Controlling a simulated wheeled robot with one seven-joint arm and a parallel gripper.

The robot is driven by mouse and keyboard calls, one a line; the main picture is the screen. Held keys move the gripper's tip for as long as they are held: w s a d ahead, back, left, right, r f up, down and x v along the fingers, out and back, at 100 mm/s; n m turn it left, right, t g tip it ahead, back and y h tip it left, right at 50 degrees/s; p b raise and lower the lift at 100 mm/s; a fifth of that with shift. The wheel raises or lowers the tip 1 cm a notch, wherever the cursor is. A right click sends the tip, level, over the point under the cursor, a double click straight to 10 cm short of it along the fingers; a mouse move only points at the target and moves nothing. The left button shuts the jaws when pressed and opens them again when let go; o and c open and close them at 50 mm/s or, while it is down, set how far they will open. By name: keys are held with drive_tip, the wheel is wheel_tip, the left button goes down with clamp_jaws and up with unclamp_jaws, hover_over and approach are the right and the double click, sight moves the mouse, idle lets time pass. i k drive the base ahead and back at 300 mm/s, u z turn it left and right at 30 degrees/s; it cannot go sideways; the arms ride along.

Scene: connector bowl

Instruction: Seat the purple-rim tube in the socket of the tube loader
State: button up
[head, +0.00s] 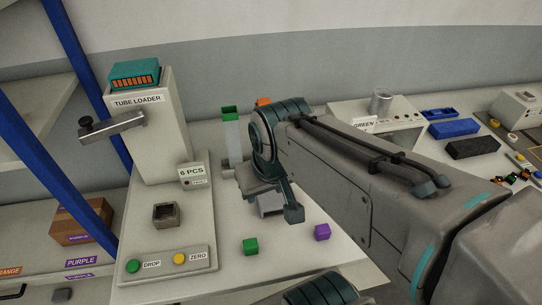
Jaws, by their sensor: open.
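The tube loader (152,140) is a tall pale column with a teal top at the left of the bench. A dark square socket (165,213) with a raised rim sits on its base. My gripper (270,203) points down over the bench, right of the socket and apart from it. Its jaws are open. A pale grey piece shows between the fingers; I cannot tell what it is. I cannot make out a purple-rim tube for certain. A small purple block (322,232) lies right of my gripper. A tall grey tube with a green rim (231,132) stands behind my gripper.
A green block (250,246) lies in front of my gripper. Green DROP (133,265) and yellow ZERO (179,258) buttons are on the loader's front panel. A "6 PCS" display (193,173) stands behind the socket. An orange-topped thing (263,101) is partly hidden by my arm.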

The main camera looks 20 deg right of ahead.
sight(171, 207)
drive_tip(key=u, duration=0.05)
drive_tip(key=k, duration=1)
drive_tip(key=z, duration=0.65)
drive_tip(key=i, duration=0.9)
drive_tip(key=u, duration=0.2)
